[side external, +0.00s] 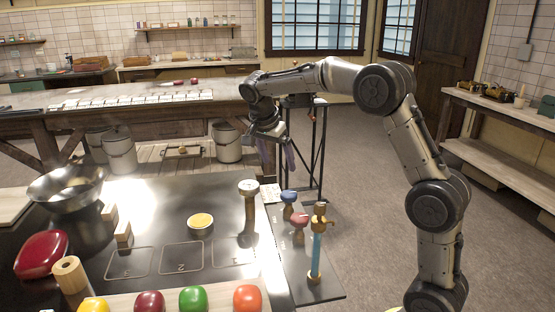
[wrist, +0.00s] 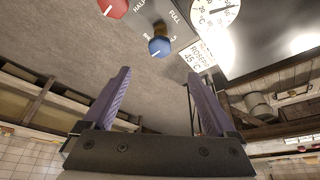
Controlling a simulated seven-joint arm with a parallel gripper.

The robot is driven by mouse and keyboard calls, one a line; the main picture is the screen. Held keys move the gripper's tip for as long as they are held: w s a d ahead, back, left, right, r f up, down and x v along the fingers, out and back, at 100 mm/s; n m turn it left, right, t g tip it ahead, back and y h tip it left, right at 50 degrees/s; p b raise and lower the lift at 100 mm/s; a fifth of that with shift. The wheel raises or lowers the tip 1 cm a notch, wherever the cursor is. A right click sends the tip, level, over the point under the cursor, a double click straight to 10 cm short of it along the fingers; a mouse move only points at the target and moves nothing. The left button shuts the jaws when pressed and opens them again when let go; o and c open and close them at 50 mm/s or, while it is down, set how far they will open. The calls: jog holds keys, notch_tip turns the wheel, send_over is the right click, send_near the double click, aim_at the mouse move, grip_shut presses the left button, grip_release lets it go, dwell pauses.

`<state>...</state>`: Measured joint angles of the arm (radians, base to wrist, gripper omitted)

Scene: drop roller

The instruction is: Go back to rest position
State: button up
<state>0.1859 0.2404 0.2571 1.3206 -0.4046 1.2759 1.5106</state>
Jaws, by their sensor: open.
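My gripper (side external: 277,150) hangs from the raised arm, past the far right corner of the dark metal table. In the wrist view the two purple fingers of my gripper (wrist: 155,100) stand wide apart, with nothing between them. The blue knob (side external: 288,197) and the red knob (side external: 299,222) are on a panel beside the table, below and in front of my gripper. The blue knob also shows in the wrist view (wrist: 159,46), as does the red knob (wrist: 113,8). My gripper touches neither.
A gauge on a post (side external: 248,190) stands at the table's right edge, near a tap with a blue column (side external: 317,250). A metal bowl (side external: 68,185), a small yellow-filled dish (side external: 201,223) and several coloured items are on the table (side external: 165,195). The floor (side external: 370,200) to the right is open.

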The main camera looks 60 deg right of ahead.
jog(key=s+a+r+n+t+y, duration=0.1)
jog(key=s+a+r+n+t, duration=0.1)
jog(key=s+a+r, duration=0.4)
jog(key=s+a+r+n+t+y, duration=0.15)
jog(key=s+a+r, duration=0.25)
jog(key=s, duration=0.4)
jog(key=s+a+f+n+t+y, duration=0.1)
jog(key=s+a+f+n, duration=0.2)
jog(key=s+f+n, duration=0.2)
jog(key=s+a+f+n+t+y, duration=0.1)
jog(key=s+a+f+n, duration=0.2)
jog(key=s+f+n, duration=0.3)
jog(key=s+n, duration=0.2)
jog(key=n, duration=0.1)
jog(key=shift+s+a+n, duration=0.15)
jog(key=shift+a+n, duration=0.2)
